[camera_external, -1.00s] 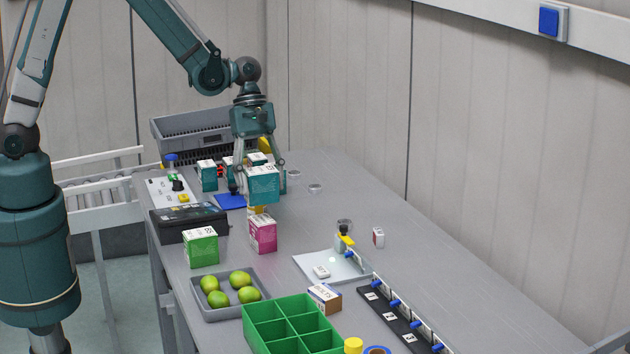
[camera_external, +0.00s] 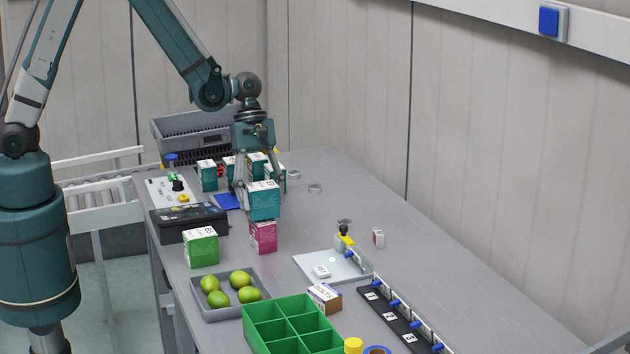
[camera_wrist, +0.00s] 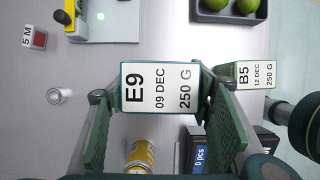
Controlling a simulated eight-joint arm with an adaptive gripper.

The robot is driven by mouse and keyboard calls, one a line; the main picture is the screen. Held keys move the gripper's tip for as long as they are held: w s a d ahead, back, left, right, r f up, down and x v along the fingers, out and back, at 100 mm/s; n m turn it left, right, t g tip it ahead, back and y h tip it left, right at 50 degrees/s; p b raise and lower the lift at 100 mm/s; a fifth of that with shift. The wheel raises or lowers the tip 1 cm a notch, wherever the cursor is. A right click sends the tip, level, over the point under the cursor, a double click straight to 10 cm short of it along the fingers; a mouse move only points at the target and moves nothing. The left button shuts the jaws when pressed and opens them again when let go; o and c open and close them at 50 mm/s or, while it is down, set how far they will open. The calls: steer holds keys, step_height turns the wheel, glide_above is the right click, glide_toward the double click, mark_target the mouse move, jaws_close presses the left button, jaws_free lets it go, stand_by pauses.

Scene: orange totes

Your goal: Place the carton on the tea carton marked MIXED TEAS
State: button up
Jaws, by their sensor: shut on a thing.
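My gripper (camera_external: 263,186) is shut on a teal carton (camera_external: 264,203), held upright. In the wrist view the carton's white top (camera_wrist: 160,88) reads E9, 09 DEC, 250 G, with a finger on each side. Directly below it in the outside view stands a magenta carton (camera_external: 263,238), its top hidden by the held one. I cannot tell whether the two touch. The words MIXED TEAS are not readable on any carton. A green carton (camera_external: 201,248) stands to the left; its top shows B5 in the wrist view (camera_wrist: 256,75).
Several teal cartons stand behind, one at the left (camera_external: 207,176). A black box (camera_external: 188,222), a grey tray (camera_external: 205,312) of green fruit and a green divided bin (camera_external: 255,337) stand nearby. A yellow can (camera_wrist: 140,156) shows in the wrist view. The table's right side is mostly clear.

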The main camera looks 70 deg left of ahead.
steer(key=shift+f, duration=0.3)
steer(key=shift+f, duration=0.2)
steer(key=o, duration=1.1)
steer(key=shift+r, duration=0.2)
steer(key=shift+v, duration=6)
